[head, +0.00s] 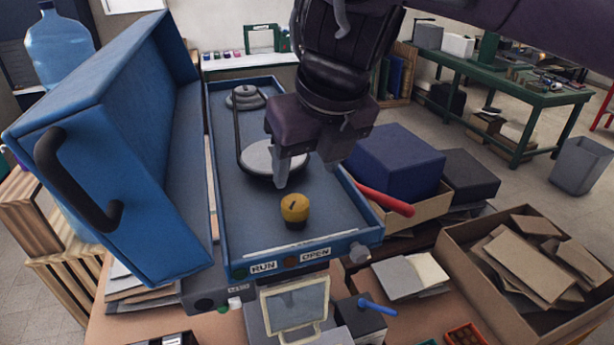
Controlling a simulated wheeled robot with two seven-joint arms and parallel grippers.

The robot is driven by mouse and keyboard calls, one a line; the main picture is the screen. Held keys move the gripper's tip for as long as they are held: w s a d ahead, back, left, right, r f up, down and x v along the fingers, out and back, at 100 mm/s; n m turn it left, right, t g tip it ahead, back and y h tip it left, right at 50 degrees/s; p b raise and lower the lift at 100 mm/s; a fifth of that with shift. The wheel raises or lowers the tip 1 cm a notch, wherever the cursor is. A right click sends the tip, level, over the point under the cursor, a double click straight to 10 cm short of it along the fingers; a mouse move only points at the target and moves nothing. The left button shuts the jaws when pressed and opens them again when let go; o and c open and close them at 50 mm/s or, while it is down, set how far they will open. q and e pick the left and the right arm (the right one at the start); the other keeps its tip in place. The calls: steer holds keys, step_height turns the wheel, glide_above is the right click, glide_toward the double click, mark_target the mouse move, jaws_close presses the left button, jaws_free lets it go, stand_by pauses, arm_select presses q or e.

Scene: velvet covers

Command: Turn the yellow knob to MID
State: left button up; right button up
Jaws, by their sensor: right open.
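The yellow knob (295,209) stands upright on the floor of the open blue machine (228,215), toward its front. A small dark mark shows on its top; I cannot tell which setting it points to. No MID label is legible. My right gripper (309,173) is open, pointing down, above and just behind the knob. Its fingers are apart from the knob and hold nothing. My left gripper is not in view.
The machine's raised blue lid (110,130) with a dark handle stands at left. A grey disc (262,160) with a belt lies behind the knob. A red lever (385,200) sticks out at right. A cardboard box (520,270) is at lower right.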

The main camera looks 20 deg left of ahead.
mark_target(296, 202)
steer(key=s+f, duration=0.1)
steer(key=s+f+p, duration=0.1)
steer(key=shift+s+a+f, duration=0.25)
steer(key=shift+s+a, duration=0.05)
steer(key=w+f, duration=0.1)
steer(key=w+a+f, duration=0.1)
steer(key=f, duration=0.1)
steer(key=shift+w+f+p, duration=0.1)
steer(key=shift+w+p, duration=0.2)
steer(key=shift+p, duration=0.05)
steer(key=shift+w+a+f, duration=0.1)
steer(key=shift+w+f, duration=0.1)
steer(key=shift+w, duration=0.1)
steer(key=shift+s+r, duration=0.15)
steer(key=shift+s, duration=0.5)
steer(key=shift+c, duration=0.9)
steer(key=shift+w, duration=0.2)
steer(key=c, duration=0.5)
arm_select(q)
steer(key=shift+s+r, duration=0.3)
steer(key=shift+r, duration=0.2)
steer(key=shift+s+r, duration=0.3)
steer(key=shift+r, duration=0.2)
arm_select(e)
steer(key=c, duration=0.3)
